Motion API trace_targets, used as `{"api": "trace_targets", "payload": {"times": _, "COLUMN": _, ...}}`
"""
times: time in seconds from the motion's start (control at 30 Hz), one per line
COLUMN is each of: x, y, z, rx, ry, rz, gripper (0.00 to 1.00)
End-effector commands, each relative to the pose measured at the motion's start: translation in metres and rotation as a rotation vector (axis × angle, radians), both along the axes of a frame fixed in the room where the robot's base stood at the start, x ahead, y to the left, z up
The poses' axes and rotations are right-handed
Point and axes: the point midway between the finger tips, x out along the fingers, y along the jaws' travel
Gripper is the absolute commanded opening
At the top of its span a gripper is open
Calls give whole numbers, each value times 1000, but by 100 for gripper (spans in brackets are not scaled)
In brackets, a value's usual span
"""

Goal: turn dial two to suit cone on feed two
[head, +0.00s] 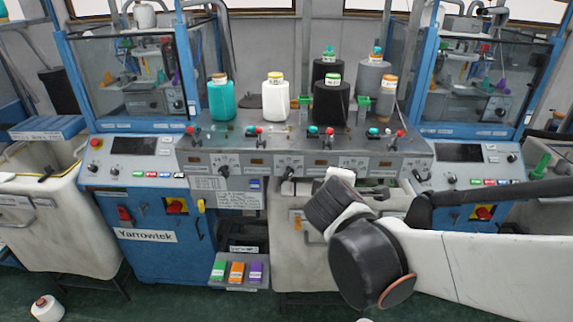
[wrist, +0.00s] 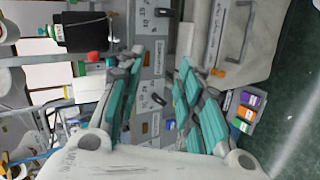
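Several dark dials sit in a row on the grey panel (head: 310,150). Dial two (head: 289,172), second from the left, has a dark pointer lever. The second cone from the left (head: 275,101) is white with a yellow top and stands above that part of the panel. In the wrist view my gripper (wrist: 160,58) is open, its teal-padded fingers apart with nothing between the tips. What seems to be dial two (wrist: 158,99) shows beyond the fingers, apart from them. In the head view the gripper is mostly hidden behind my wrist. The dial's setting marks are too small to read.
A teal cone (head: 221,100), a black cone (head: 331,104) and a grey cone (head: 374,80) stand on the same ledge. Green, orange and purple blocks (head: 237,272) sit on a low shelf. A pale bin (head: 283,235) stands below the panel.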

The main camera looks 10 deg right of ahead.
Motion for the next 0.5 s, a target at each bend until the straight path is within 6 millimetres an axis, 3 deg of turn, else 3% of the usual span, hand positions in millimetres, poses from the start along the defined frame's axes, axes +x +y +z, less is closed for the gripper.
{"api": "trace_targets", "payload": {"times": 0.03, "x": 14, "y": 3, "z": 10, "rx": -99, "ry": -3, "rz": 44, "gripper": 33}}
{"api": "trace_targets", "payload": {"times": 0.2, "x": 45, "y": 11, "z": 27, "rx": -392, "ry": -2, "rz": 158, "gripper": 33}}
{"api": "trace_targets", "payload": {"times": 0.5, "x": 74, "y": 31, "z": 43, "rx": -734, "ry": 5, "rz": 274, "gripper": 33}}
